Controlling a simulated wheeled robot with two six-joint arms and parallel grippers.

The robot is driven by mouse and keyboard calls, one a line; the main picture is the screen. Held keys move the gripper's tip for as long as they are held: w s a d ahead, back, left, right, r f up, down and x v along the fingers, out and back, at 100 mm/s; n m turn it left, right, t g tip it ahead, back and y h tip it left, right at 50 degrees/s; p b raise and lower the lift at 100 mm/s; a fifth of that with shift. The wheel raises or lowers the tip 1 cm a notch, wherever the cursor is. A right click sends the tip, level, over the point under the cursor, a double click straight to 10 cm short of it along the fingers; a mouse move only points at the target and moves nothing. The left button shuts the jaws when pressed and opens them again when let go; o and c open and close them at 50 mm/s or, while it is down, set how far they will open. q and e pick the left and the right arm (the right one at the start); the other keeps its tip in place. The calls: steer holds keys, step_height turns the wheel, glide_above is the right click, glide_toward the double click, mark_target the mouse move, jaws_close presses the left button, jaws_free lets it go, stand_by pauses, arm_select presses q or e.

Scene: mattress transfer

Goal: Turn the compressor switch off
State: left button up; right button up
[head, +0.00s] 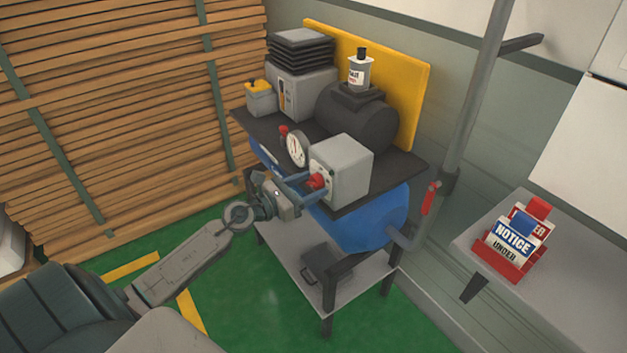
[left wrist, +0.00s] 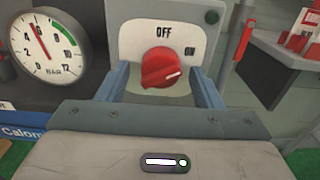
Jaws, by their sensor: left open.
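The compressor switch is a red knob (head: 317,181) on the front of a grey box (head: 346,166). In the left wrist view the knob (left wrist: 160,68) sits on a white plate (left wrist: 128,42) marked OFF at the top and ON at the right. The white mark on the knob points right, toward the ON side. My left gripper (head: 311,187) is open in front of the box. In the left wrist view its two blue-grey fingers (left wrist: 162,84) stand on either side of the knob, with a gap on each side. My right gripper is not in view.
A pressure gauge (head: 296,149) stands close left of the switch box. The blue tank (head: 366,218) hangs below the black top (head: 398,166). A pipe with a red lever (head: 430,198) is at the right. A grey table (head: 558,262) holds a red sign holder (head: 519,268). Stacked planks (head: 120,110) fill the left.

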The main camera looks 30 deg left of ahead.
arm_select(q)
steer(key=shift+s, duration=0.15)
steer(key=shift+c, duration=0.2)
steer(key=c, duration=0.9)
